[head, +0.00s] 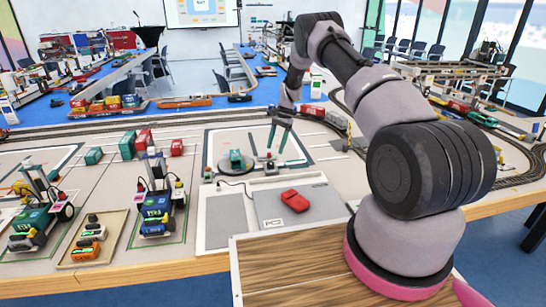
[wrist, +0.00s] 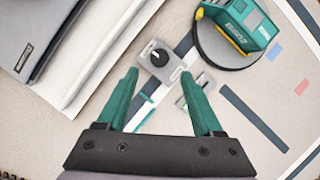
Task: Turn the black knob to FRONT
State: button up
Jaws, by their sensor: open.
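The black knob (wrist: 159,57) is a small round dial on a grey plate (wrist: 151,67) in the wrist view. A tiny light mark shows on its face, but no FRONT label can be read. My gripper (wrist: 159,76) is open, with a green finger on each side and nothing between them. In the picture the knob lies just beyond the fingertips, roughly midway between them. Whether they touch the plate cannot be told. In the head view my gripper (head: 276,145) points down over the mat, right of the turntable. The knob is too small to make out there.
A round turntable (head: 222,167) carries a green vehicle (head: 236,158), close to the plate. A red object (head: 295,200) lies on a grey panel nearer the front. Model cranes (head: 156,205) and containers (head: 127,145) stand to the left. Rail track runs behind.

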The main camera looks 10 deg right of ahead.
jog(key=shift+v, duration=2.05)
jog(key=shift+r, duration=0.1)
jog(key=s+r+n+t, duration=0.1)
jog(key=s+r, duration=0.3)
jog(key=r, duration=0.6)
jog(key=s+r+n+t, duration=0.15)
jog(key=s+r, duration=0.25)
jog(key=r, duration=0.7)
jog(key=s+r+t, duration=0.2)
jog(key=s+r, duration=0.1)
jog(key=r, duration=0.7)
jog(key=s+d+r+n+t, duration=0.1)
jog(key=s+r+n, duration=0.1)
jog(key=s+r, duration=0.65)
jog(key=s+r+n+t+h, duration=0.1)
jog(key=s+t, duration=0.3)
jog(key=s, duration=2)
jog(key=shift+d+r+n+h, duration=0.2)
jog(key=shift+d+n+h, duration=0.2)
jog(key=shift+n, duration=0.25)
jog(key=shift+w, duration=0.1)
